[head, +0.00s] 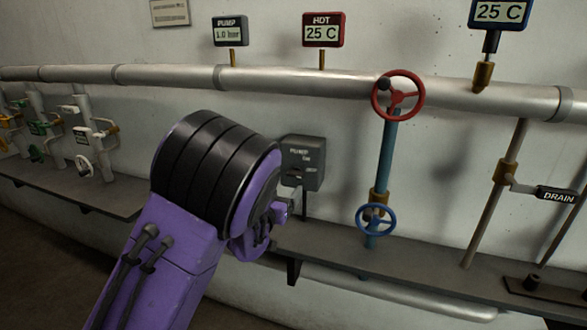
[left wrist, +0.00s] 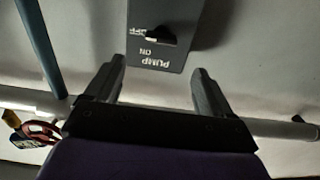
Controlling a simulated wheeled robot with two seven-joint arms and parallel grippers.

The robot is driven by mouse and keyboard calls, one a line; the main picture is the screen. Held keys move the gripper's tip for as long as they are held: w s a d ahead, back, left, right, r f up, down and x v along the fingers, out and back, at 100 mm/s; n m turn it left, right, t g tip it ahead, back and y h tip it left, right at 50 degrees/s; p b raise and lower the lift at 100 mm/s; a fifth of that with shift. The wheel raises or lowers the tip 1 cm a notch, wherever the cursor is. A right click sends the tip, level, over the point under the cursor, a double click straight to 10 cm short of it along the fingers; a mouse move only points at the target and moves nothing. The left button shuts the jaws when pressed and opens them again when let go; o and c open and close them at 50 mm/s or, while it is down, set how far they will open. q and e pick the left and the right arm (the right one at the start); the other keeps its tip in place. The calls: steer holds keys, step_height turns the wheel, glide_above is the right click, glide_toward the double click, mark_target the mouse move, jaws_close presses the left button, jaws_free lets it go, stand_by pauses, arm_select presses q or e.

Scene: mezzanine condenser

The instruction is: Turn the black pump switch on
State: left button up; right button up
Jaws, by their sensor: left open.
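The pump switch box (head: 302,162) is a dark grey box labelled PUMP on the wall, just beyond my left arm in the head view. In the left wrist view the box (left wrist: 165,30) appears upside down, with a small black switch knob (left wrist: 158,37) by the OFF and ON lettering. The knob's exact position is hard to tell. My left gripper (left wrist: 160,75) is open and empty. Its two fingers point toward the box and are spread wide, one on each side of the box's lettered end, with no visible contact. In the head view my purple wrist mostly hides this gripper.
A red handwheel (head: 398,95) and a blue handwheel (head: 376,219) are on a vertical pipe right of the box. A grey shelf (head: 420,262) runs below, and a long pipe (head: 170,76) above. Small valves (head: 85,140) stand at left. A DRAIN tag (head: 557,195) is at right.

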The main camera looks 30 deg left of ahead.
mark_target(294, 175)
arm_select(q)
steer(key=p+x, duration=0.2)
steer(key=x, duration=0.7)
steer(key=shift+w+a+f+p, duration=0.15)
steer(key=shift+w+p, duration=0.1)
steer(key=shift+p, duration=0.15)
steer(key=c, duration=1.1)
